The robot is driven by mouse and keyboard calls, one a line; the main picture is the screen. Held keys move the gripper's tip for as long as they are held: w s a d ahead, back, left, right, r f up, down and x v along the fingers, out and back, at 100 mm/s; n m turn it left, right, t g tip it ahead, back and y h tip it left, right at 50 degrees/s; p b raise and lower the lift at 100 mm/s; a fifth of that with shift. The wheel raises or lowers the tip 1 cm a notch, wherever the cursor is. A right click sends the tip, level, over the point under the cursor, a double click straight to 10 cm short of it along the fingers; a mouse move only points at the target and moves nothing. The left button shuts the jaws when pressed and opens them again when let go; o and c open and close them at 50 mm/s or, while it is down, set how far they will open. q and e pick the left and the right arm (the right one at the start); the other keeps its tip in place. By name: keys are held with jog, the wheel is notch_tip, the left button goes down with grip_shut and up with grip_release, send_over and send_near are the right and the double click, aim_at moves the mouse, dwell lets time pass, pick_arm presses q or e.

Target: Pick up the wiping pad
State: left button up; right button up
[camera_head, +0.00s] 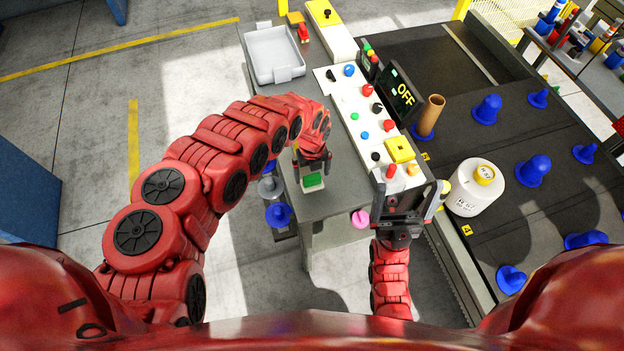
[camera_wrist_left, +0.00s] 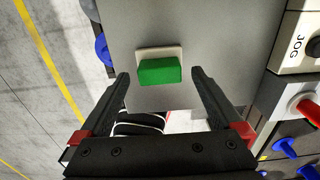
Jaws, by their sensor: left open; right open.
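The wiping pad (camera_wrist_left: 160,72) is a green block with a pale backing, lying on the grey table top (camera_wrist_left: 215,35). In the head view the green pad (camera_head: 313,181) is on the table near its front edge, just below my left gripper (camera_head: 312,172). In the left wrist view my left gripper (camera_wrist_left: 160,85) is open, its two fingers apart on either side of the pad's near side, with nothing between them touching. My right gripper (camera_head: 400,205) is open in front of the control panel; whether anything is between its fingers is hard to see.
A control panel (camera_head: 352,100) with several buttons and an OFF screen (camera_head: 404,95) runs along the table's right side. A white tray (camera_head: 272,55) is at the back. A white canister (camera_head: 474,188) and blue bobbin holders (camera_head: 533,170) stand on the dark conveyor at right.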

pick_arm(q)
jog(key=shift+d+f, duration=0.15)
jog(key=shift+f, duration=0.35)
jog(key=shift+a+f, duration=0.2)
jog(key=shift+f, duration=0.45)
jog(key=c, duration=1.4)
jog(key=shift+r, duration=0.1)
